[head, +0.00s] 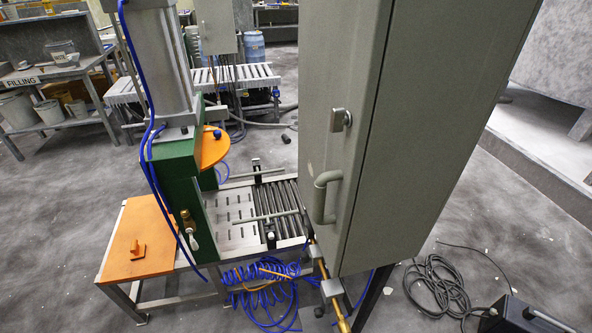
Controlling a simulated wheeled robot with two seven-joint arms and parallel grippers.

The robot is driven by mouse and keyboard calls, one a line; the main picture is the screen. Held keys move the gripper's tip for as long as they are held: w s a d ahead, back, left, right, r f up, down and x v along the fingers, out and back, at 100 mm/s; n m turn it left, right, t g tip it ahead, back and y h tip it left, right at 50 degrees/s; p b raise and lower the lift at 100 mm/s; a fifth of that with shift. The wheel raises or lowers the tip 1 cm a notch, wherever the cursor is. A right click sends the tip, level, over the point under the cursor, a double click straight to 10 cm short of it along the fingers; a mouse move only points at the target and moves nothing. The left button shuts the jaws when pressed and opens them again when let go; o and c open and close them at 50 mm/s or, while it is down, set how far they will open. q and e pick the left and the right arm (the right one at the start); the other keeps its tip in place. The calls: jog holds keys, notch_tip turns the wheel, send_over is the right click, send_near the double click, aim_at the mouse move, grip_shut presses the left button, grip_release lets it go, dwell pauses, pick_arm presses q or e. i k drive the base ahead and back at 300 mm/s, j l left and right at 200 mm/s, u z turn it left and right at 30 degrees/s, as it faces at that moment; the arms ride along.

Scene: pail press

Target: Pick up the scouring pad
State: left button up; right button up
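I cannot make out a scouring pad for certain. A small orange piece with a raised part (138,250) sits on the orange top (133,226) of the low metal stand at the left. It is close in colour to the top, and I cannot tell whether it is the pad. Neither of my grippers is in view.
A green press (181,183) with a steel cylinder (160,65) stands beside the orange top. A roller conveyor (280,208) runs right of it. A tall grey cabinet (410,110) blocks the middle. Blue coiled hose (265,285) and black cable (437,285) lie low in front.

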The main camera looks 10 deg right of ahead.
aim_at(138, 252)
jog(key=i+j+z, duration=0.1)
jog(key=z, duration=0.3)
jog(key=j+z, duration=0.4)
jog(key=i+j+u, duration=0.1)
jog(key=j, duration=0.3)
jog(key=i+j+u, duration=0.15)
jog(key=j, duration=0.25)
jog(key=i+j+u, duration=0.1)
jog(key=i+j, duration=0.2)
jog(key=i+j+u, duration=0.6)
jog(key=j, duration=0.15)
